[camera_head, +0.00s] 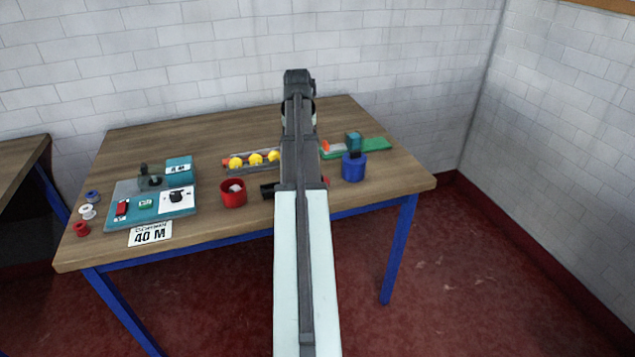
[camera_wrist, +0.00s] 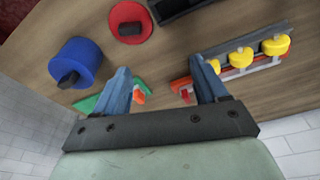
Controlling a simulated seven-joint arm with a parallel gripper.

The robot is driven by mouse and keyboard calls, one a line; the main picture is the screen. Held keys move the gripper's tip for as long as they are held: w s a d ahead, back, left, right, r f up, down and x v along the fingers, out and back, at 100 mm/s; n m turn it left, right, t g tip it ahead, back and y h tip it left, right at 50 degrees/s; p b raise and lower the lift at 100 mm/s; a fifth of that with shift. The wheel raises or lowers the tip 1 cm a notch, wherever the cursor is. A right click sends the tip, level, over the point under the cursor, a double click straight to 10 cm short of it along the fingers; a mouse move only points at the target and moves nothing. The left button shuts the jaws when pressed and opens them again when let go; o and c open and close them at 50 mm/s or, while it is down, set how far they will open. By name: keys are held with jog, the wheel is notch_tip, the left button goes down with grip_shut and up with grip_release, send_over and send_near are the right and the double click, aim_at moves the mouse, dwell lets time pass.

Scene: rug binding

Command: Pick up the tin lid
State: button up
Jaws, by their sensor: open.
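A flat round red piece with a dark knob, which looks like the tin lid (camera_wrist: 130,12), lies on the table at the top of the wrist view. In the head view only a small red edge (camera_head: 325,181) shows beside my arm. A red tin (camera_head: 233,194), open at the top with something pale inside, stands left of my arm. My arm hides the fingers in the head view.
A blue tin (camera_head: 354,168) with a dark piece on top stands close to the lid; it also shows in the wrist view (camera_wrist: 76,58). A rack with yellow knobs (camera_head: 250,160), a green board (camera_head: 372,145) and a dark tray (camera_wrist: 180,8) surround my gripper. A teal kit board (camera_head: 150,207) lies left.

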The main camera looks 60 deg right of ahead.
jog(key=s+d+m, duration=0.1)
jog(key=s, duration=0.5)
jog(key=shift+y, duration=0.3)
jog(key=f, duration=0.5)
jog(key=d+f, duration=0.1)
jog(key=f, duration=0.1)
jog(key=shift+w+f, duration=0.25)
jog(key=shift+w, duration=0.05)
jog(key=shift+w+d+f, duration=0.1)
jog(key=shift+w+f, duration=0.05)
jog(key=shift+f, duration=0.75)
jog(key=shift+w+d+f, duration=0.1)
jog(key=shift+w+f, duration=0.05)
jog(key=shift+f, duration=0.7)
jog(key=shift+w+d+f, duration=0.1)
jog(key=shift+w+f, duration=0.05)
jog(key=shift+f, duration=0.75)
jog(key=shift+c, duration=0.3)
jog(key=c, duration=1.1)
